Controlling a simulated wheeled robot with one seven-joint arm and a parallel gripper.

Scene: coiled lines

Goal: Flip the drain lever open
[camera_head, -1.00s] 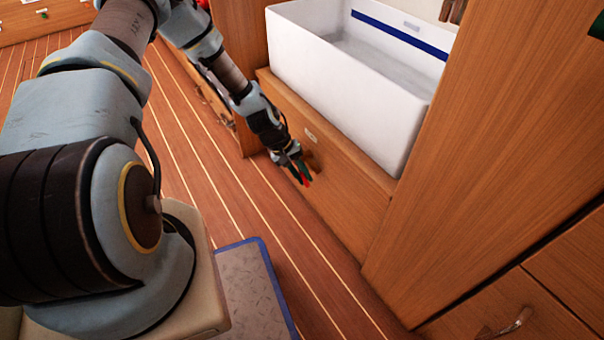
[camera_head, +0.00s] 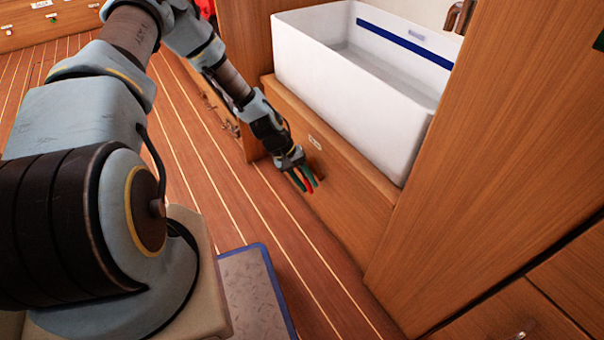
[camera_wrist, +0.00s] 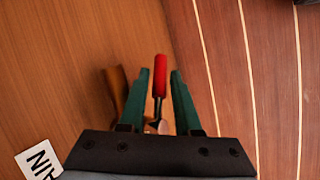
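The drain lever (camera_wrist: 160,78) has a red grip and a metal shank, low on the wooden panel under the white basin. In the wrist view its red grip stands between my two green fingers, with a narrow gap on each side. My gripper (camera_wrist: 160,76) is open around it, and no contact shows. The lever's lower end is partly hidden behind the gripper's dark body. In the head view my gripper (camera_head: 304,184) is by the panel face, with a little red from the lever (camera_head: 308,185) showing between the fingers.
The white basin (camera_head: 345,100) with a blue stripe sits above the wooden panel (camera_head: 345,190). A white label, partly readable as "AIN" (camera_wrist: 40,160), is beside the lever. A tall wooden cabinet side (camera_head: 480,150) stands right; plank floor is open.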

